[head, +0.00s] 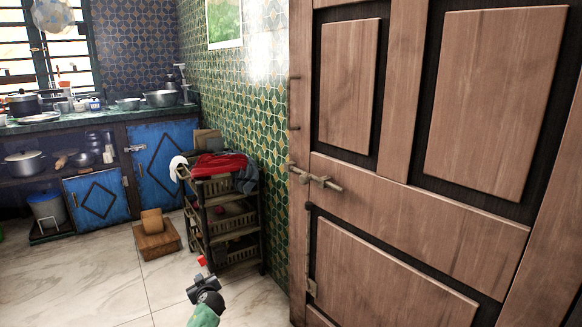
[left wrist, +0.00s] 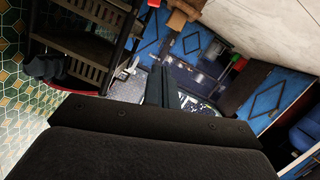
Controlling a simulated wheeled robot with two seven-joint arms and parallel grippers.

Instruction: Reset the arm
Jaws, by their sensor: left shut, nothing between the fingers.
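My left gripper (head: 202,264) shows low in the middle of the head view, at the end of a dark and teal arm. It points up and away from me, over the tiled floor in front of the rack, and its red tip is visible. In the left wrist view, the dark fingers (left wrist: 162,86) are together, with nothing seen between them. My right gripper is in neither view. The task names no object.
A brown wooden door (head: 420,215) with a bolt fills the right side. A slatted rack (head: 225,215) with red and dark cloths stands by the green tiled wall. A wooden stool (head: 157,243), blue cabinets (head: 97,197) and a counter (head: 60,122) with pots are beyond. Floor at left is clear.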

